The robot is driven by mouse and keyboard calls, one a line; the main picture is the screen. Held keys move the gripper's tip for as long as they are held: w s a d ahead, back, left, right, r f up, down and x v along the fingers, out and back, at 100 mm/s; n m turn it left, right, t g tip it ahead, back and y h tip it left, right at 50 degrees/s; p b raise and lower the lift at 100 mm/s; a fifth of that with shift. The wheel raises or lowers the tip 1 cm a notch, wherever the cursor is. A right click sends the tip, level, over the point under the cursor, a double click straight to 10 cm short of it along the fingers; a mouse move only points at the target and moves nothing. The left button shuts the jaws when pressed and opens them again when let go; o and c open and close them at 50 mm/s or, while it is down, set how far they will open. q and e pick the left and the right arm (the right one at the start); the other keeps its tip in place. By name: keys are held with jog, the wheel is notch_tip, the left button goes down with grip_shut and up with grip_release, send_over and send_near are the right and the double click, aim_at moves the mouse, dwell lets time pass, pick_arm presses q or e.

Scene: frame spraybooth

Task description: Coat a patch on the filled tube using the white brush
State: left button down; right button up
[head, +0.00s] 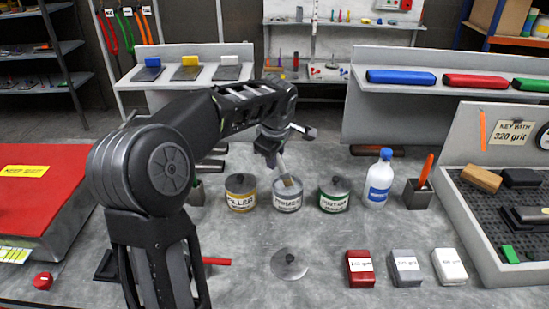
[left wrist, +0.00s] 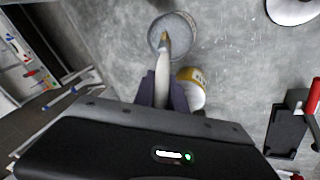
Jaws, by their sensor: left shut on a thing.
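My left gripper (head: 276,150) is shut on the white brush (head: 283,171), which points down at the open primer can (head: 288,202). In the left wrist view the gripper's fingers (left wrist: 162,92) clasp the white handle (left wrist: 162,75), and the tan bristle end lies over or inside the grey can (left wrist: 184,20). I cannot tell whether the bristles touch the paint. A red tube-like piece (head: 217,261) shows beside my arm, which hides part of it; I cannot tell if it is the filled tube. My right gripper is not in view.
The filler can (head: 241,200) and another can (head: 333,201) flank the primer can. A white bottle (head: 378,180) with a blue cap stands to the right. A round lid (head: 289,264) and grit blocks (head: 406,270) lie in front. Bench between is clear.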

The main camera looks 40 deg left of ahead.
pick_arm(q)
jog(key=shift+f+b, duration=0.45)
jog(key=shift+b, duration=0.1)
dwell(1.8)
notch_tip(320, 180, up, 7)
jog(key=p, duration=0.4)
dwell(0.4)
jog(key=shift+r, duration=0.1)
dwell(0.6)
